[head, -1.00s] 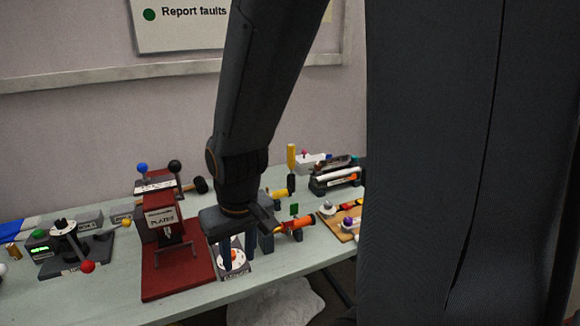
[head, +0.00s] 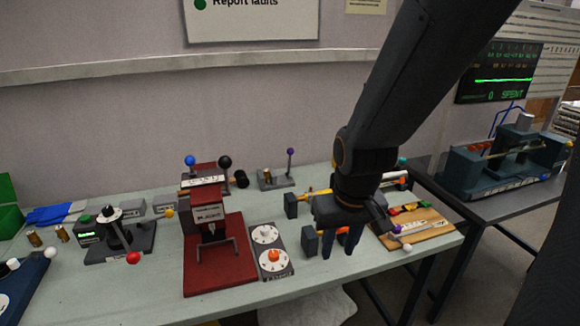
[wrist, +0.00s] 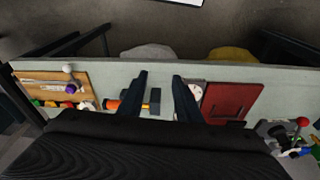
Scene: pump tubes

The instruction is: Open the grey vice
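The white dial plate (head: 266,234) and a red press stand (head: 219,270) are to the left. A wooden board (head: 427,236) with coloured parts is to the right.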

